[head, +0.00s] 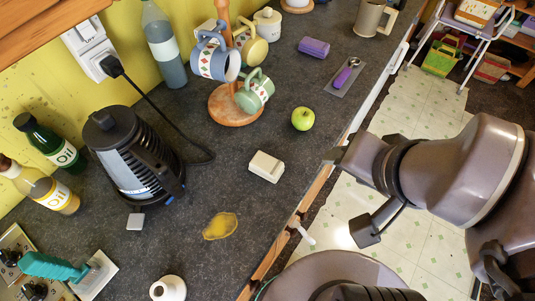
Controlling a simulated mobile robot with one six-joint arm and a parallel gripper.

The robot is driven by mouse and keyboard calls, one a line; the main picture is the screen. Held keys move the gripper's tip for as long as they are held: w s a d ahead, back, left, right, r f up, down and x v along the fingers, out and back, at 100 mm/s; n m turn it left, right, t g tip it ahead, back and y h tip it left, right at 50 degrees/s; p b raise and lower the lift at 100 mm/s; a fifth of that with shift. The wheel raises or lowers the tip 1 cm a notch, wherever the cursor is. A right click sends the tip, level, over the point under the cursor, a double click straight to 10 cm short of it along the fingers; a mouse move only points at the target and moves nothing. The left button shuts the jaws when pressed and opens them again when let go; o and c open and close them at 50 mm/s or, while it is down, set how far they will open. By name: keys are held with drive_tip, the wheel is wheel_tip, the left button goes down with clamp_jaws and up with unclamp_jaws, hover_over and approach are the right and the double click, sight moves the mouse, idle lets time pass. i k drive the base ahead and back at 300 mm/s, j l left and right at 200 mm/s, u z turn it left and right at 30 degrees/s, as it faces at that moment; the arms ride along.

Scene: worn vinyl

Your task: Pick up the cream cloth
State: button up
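A small cream, block-like item (266,166) lies on the dark worktop, right of the kettle and below the green apple. It looks like a folded cream cloth, but its material is hard to tell at this size. My gripper (350,196) is to the right of it, over the worktop's front edge and the floor. Its two dark fingers are spread wide apart, with nothing between them. The gripper is well clear of the cream item, and nothing covers that item.
A black kettle (130,160), mug tree (238,104) with mugs, green apple (303,119) and purple cylinder (314,47) stand around. A flat mustard-yellow patch (220,226) lies nearer. Oil bottles (48,145) stand left. The worktop (235,180) is clear close around the cream item.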

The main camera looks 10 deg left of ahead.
sight(265, 166)
drive_tip(key=u, duration=1.35)
drive_tip(key=k+l+z, duration=0.25)
drive_tip(key=i+j+z, duration=0.2)
drive_tip(key=j, duration=0.15)
drive_tip(key=k, duration=0.1)
